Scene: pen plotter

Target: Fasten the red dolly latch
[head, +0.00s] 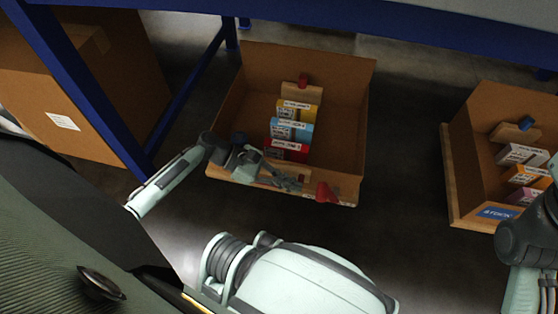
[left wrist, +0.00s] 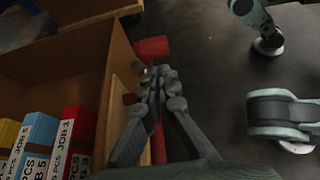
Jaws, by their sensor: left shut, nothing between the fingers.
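A red latch (head: 326,192) sits at the front right of an open cardboard box (head: 345,100) on the floor. In the left wrist view its red head (left wrist: 152,48) shows beyond my fingertips, and more red (left wrist: 158,142) shows behind the fingers. My left gripper (head: 298,184) is shut and empty, along the box's front edge just left of the latch. It also shows in the left wrist view (left wrist: 160,78). I cannot tell whether the fingers touch the latch. A second red piece (head: 303,80) is on a wooden block at the box's back. My right gripper is out of view.
Yellow (head: 299,109), blue (head: 291,131) and red (head: 287,150) labelled cartons stand in the box. A second box (head: 458,190) with a blue piece (head: 526,123) stands at right. Blue frame legs (head: 85,85) and a beam surround the box. The floor between the boxes is clear.

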